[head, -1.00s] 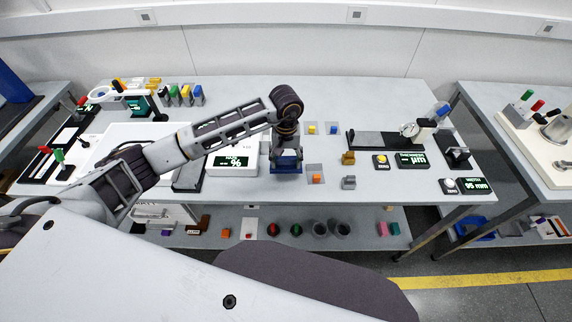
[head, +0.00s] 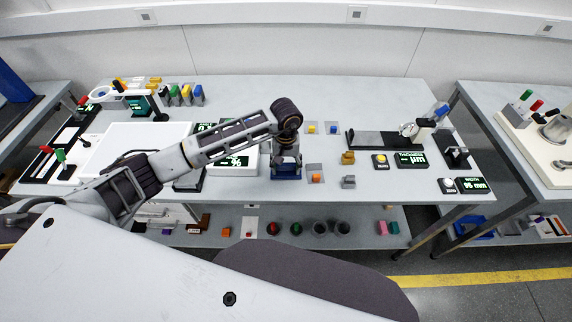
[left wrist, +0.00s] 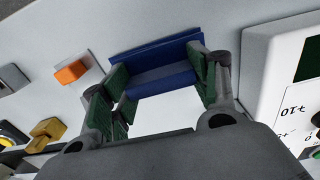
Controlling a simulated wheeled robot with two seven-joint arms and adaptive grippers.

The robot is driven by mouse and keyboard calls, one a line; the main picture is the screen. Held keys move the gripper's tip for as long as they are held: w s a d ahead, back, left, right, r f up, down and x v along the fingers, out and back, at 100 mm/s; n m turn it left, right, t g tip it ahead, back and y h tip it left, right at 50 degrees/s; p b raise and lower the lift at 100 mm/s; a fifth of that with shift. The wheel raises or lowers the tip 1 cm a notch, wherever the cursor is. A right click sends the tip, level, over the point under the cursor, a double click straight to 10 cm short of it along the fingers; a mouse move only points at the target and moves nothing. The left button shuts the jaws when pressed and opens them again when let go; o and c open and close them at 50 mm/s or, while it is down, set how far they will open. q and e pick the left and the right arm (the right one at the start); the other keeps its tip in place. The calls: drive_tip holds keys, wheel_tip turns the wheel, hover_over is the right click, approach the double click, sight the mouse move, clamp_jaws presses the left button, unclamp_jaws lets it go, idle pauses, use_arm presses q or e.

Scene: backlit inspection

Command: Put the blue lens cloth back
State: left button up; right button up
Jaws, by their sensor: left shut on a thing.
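The blue lens cloth (head: 287,172) is a dark blue folded piece near the front edge of the main table. My left gripper (head: 286,160) is above it in the head view, pointing down. In the left wrist view the cloth (left wrist: 155,65) spans between the green finger pads of the left gripper (left wrist: 160,88), which is shut on it. I cannot tell whether the cloth touches the table. My right gripper is not in view.
A white scale with a % display (head: 233,172) stands just left of the gripper. An orange block on a grey pad (head: 316,179) lies to the right, with a brass block (head: 348,158) beyond.

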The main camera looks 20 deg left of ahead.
sight(286, 164)
use_arm(q)
drive_tip(key=shift+f, duration=0.15)
drive_tip(key=o, duration=1)
drive_tip(key=shift+r, duration=0.3)
wheel_tip(286, 164, up, 9)
drive_tip(key=shift+r+b, duration=0.2)
drive_tip(key=shift+b, duration=0.85)
wheel_tip(286, 164, up, 2)
drive_tip(key=shift+r, duration=0.15)
